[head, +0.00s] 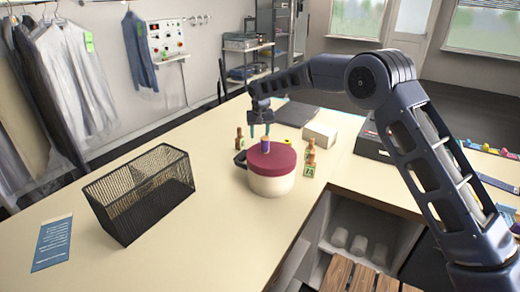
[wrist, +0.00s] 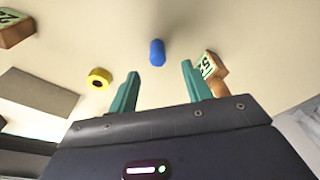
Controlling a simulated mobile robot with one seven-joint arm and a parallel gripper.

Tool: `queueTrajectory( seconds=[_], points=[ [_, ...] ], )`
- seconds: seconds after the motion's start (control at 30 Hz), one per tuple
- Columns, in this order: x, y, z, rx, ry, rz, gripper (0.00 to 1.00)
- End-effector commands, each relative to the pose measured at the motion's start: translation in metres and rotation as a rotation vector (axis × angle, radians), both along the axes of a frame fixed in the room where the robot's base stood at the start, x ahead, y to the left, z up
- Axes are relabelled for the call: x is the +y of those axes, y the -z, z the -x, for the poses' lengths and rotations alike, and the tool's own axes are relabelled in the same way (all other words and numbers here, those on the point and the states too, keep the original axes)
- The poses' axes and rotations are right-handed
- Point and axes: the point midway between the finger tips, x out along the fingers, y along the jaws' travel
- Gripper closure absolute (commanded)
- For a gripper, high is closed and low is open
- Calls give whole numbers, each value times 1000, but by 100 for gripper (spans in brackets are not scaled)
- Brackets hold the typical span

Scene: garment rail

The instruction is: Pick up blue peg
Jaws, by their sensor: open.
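The blue peg (wrist: 157,52) is a short rounded cylinder on the cream counter in the wrist view, just beyond and between my fingertips. In the head view a small blue-purple piece (head: 265,144) shows at the back edge of the pot's dark red lid, below my gripper; it looks like the same peg. My gripper (head: 259,134) has two teal fingers pointing down, open and empty. In the wrist view its fingers (wrist: 160,70) stand apart, with clear space between them and no contact with the peg.
A cream pot with a dark red lid (head: 272,157) stands close in front. Wooden numbered pieces (head: 310,164) stand beside it. A yellow ring (wrist: 98,78) lies left of the peg in the wrist view.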

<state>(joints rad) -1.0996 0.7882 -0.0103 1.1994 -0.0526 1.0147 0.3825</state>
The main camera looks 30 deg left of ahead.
Motion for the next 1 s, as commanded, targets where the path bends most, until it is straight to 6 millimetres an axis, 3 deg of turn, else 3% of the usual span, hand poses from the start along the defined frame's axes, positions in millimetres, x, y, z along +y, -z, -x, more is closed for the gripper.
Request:
queueTrajectory(
  seconds=[0.37,0.6,0.9,1.0],
  points=[
    [2,32,-5,0,0,1,51],
    [5,63,-11,0,-1,2,51],
    [6,70,-12,-1,-1,-1,51],
    [6,70,-12,-1,0,-1,69]
  ],
)
